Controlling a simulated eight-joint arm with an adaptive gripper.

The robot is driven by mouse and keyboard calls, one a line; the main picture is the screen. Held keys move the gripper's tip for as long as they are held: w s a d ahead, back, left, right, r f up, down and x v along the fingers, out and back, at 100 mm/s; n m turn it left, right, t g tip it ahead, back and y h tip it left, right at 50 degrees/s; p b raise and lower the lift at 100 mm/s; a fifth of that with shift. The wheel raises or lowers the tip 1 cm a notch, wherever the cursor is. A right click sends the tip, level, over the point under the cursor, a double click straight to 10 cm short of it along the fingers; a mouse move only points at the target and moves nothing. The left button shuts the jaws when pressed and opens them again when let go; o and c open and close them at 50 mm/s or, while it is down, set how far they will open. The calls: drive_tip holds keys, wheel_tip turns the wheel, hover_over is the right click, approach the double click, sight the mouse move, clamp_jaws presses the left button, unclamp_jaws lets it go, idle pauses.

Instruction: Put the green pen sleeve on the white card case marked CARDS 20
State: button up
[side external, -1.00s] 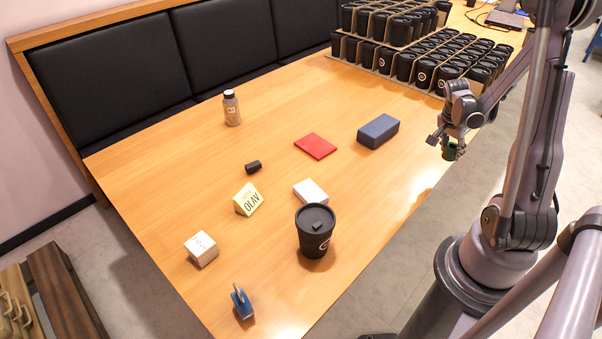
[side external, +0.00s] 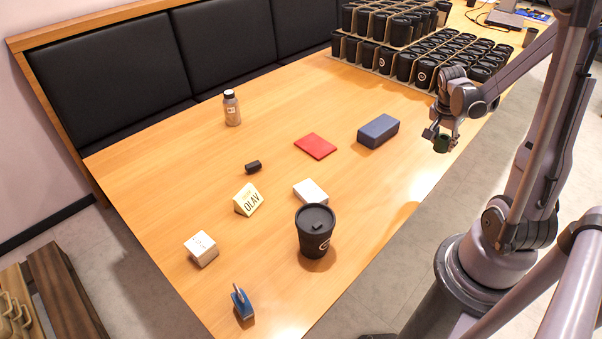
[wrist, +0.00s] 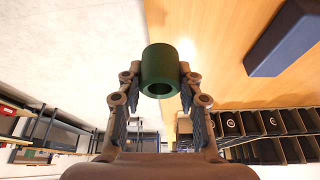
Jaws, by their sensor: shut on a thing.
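The green pen sleeve (side external: 442,145) is a short hollow cylinder; in the wrist view the sleeve (wrist: 160,62) shows its open end. My gripper (side external: 437,136) is shut on it and holds it in the air by the table's right edge. A white box (side external: 201,249) with dark marks on top stands at the table's front left, far from my gripper. A flatter white block (side external: 311,192) lies behind the black cup. The lettering on both is too small to read, so I cannot tell which is marked CARDS 20.
A red booklet (side external: 316,146), blue-grey box (side external: 378,131) and bottle (side external: 232,108) are farther back. Cup trays (side external: 420,62) fill the far end.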

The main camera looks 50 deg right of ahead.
drive_tip(key=w+a+n+t, duration=0.1)
drive_tip(key=w+a+n, duration=0.2)
drive_tip(key=w+a, duration=0.6)
drive_tip(key=n+t, duration=0.1)
drive_tip(key=n, duration=0.2)
hover_over(312, 187)
drive_tip(key=a, duration=0.2)
drive_tip(key=f, duration=0.5)
drive_tip(key=shift+s+d, duration=0.25)
drive_tip(key=shift+s, duration=0.15)
drive_tip(key=shift+f, duration=2)
drive_tip(key=shift+f, duration=0.1)
drive_tip(key=o, duration=1.1)
